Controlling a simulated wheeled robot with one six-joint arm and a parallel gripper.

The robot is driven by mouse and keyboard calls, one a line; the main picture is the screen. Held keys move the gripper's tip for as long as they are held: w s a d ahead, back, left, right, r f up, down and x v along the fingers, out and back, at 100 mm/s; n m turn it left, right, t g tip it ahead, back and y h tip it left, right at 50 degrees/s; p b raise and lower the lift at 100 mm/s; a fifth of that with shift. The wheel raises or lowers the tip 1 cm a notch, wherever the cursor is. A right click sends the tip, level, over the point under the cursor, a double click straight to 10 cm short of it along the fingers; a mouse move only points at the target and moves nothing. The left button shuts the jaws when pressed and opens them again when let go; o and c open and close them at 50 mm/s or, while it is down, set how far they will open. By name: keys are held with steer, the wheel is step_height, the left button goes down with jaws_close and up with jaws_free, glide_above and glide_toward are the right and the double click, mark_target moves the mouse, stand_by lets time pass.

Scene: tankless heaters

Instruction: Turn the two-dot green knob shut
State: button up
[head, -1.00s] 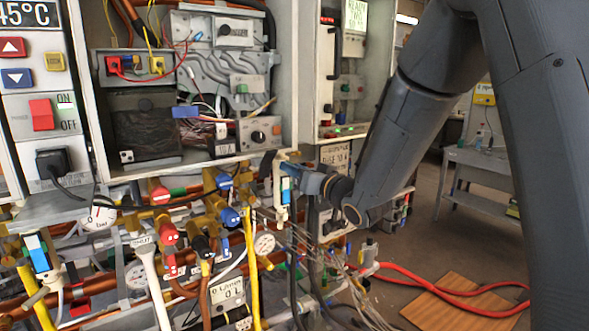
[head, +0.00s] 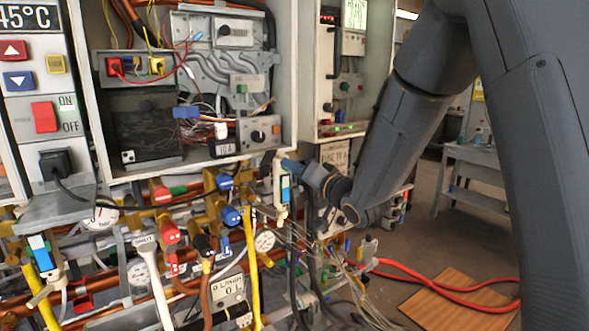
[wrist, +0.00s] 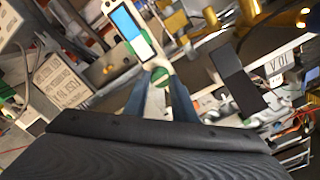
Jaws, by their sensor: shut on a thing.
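In the wrist view, a green knob (wrist: 163,86) with a pale band across it sits between the two blue fingers of my gripper (wrist: 163,99). The fingers are shut on it. I cannot make out any dots on it. A white fitting with a blue and white label (wrist: 129,24) is just beyond the knob. In the head view, my gripper (head: 287,164) reaches left to this white upright fitting (head: 284,190), below the open heater cabinet. The knob is hidden there by the fingers.
Pipes with red-capped valves (head: 170,233) and blue-capped valves (head: 231,215) crowd the left. A red hose (head: 440,290) and a wooden board (head: 465,301) lie on the floor at right.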

steer(key=o, duration=1)
steer(key=shift+o, duration=0.2)
steer(key=b+v, duration=0.2)
steer(key=v, duration=0.6)
steer(key=shift+w, duration=0.1)
steer(key=s+d+f+g+h, duration=0.35)
steer(key=d+f, duration=0.25)
steer(key=f, duration=0.2)
steer(key=s+d+f+g+h, duration=0.2)
steer(key=s+d+f+h, duration=0.1)
steer(key=d+f+h, duration=0.3)
steer(key=s+d+f+g, duration=0.1)
steer(key=s+f+g, duration=0.1)
steer(key=s, duration=0.4)
steer(key=s+d+f+n+g, duration=0.1)
steer(key=s+f+g, duration=0.2)
steer(key=s, duration=0.3)
steer(key=s+d+f+g, duration=0.1)
steer(key=s+f+g, duration=0.2)
steer(key=s, duration=0.4)
